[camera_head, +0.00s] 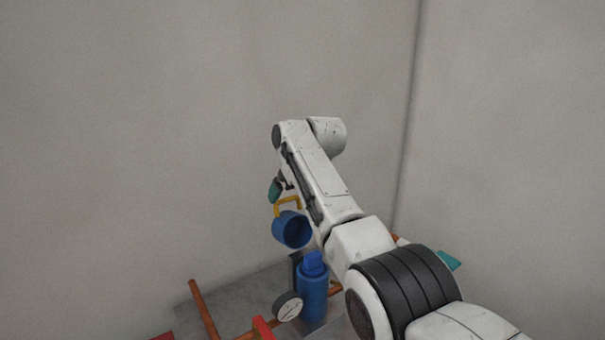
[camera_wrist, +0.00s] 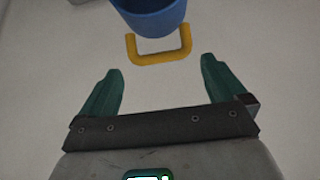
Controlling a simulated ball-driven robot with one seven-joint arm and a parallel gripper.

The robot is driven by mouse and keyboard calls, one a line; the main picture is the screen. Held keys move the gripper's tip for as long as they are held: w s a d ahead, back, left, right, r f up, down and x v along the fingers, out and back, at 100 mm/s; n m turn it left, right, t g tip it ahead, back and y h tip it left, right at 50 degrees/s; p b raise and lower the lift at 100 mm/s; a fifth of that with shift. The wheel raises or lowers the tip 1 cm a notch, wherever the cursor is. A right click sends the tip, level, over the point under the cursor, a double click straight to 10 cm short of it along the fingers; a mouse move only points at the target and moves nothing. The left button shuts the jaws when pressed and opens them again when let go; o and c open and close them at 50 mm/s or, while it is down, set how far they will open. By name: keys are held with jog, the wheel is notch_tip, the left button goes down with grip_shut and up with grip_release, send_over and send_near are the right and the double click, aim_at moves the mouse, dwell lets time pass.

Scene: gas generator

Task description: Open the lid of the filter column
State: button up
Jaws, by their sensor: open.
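The filter column (camera_head: 313,298) is an upright blue cylinder low in the head view, with a lighter blue piece (camera_head: 313,264) standing out of its top. Its lid (camera_head: 292,231) is a blue cup with a yellow handle (camera_head: 289,201). The lid sits above and left of the column, tilted, with its hollow underside showing. My gripper (camera_head: 276,189) is near the handle. In the wrist view my gripper (camera_wrist: 160,66) is open and empty. The handle (camera_wrist: 158,54) lies just beyond and between the fingertips, apart from them. The lid (camera_wrist: 152,16) is cut off at the top edge.
A round white gauge (camera_head: 288,307) is left of the column. Orange-brown pipes (camera_head: 203,308) and a red part (camera_head: 263,327) stand nearby on the grey base. Plain grey walls rise behind, meeting in a corner. My arm hides part of the area right of the column.

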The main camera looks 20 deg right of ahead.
jog(key=b+v, duration=0.2)
jog(key=v, duration=0.6)
jog(key=shift+r, duration=0.2)
jog(key=shift+d, duration=0.15)
